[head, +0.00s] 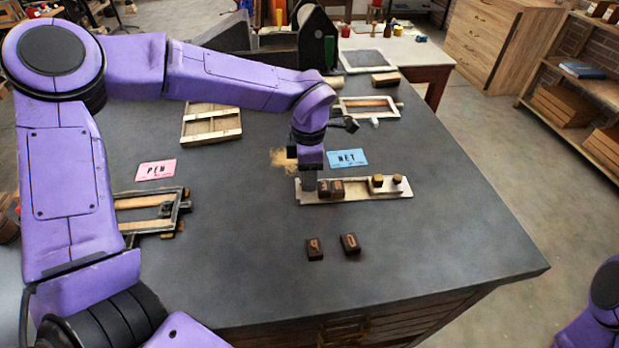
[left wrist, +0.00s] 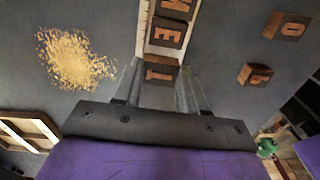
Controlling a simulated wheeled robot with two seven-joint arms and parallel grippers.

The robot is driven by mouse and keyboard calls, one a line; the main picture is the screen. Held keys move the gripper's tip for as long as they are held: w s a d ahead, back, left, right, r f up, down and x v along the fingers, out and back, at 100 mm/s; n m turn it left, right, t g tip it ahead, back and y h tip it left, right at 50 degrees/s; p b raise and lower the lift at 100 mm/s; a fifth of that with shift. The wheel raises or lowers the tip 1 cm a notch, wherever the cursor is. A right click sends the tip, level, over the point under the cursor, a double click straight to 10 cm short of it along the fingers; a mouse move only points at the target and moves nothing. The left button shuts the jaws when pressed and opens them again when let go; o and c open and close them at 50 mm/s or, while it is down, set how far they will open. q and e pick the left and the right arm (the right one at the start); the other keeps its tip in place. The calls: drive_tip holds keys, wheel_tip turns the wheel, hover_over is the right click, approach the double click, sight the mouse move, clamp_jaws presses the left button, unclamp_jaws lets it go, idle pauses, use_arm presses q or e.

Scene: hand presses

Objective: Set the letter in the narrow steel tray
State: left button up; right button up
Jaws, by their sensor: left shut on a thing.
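The narrow steel tray (head: 355,198) lies on the dark table near the middle. Two dark letter blocks (head: 331,187) stand in its left part; the left wrist view shows their faces, E (left wrist: 164,31) and apparently N. My left gripper (head: 309,188) points down at the tray's left end, shut on a letter block (left wrist: 160,75), which looks like T or I and is partly hidden. The held block is in line with the E and close beside it; I cannot tell whether it rests on the tray floor. My right gripper is out of view.
Two loose letter blocks, one like P (head: 314,249) and an O (head: 349,243), lie in front of the tray. A blue NET card (head: 347,159) lies behind it, a pink PEN card (head: 155,170) at left.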

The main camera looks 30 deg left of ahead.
use_arm(q)
drive_tip(key=shift+d+f, duration=0.1)
drive_tip(key=shift+f, duration=1.15)
drive_tip(key=shift+f, duration=0.1)
drive_tip(key=o, duration=1)
wheel_tip(320, 180, up, 12)
drive_tip(key=shift+r, duration=0.2)
drive_tip(key=shift+s+f, duration=0.1)
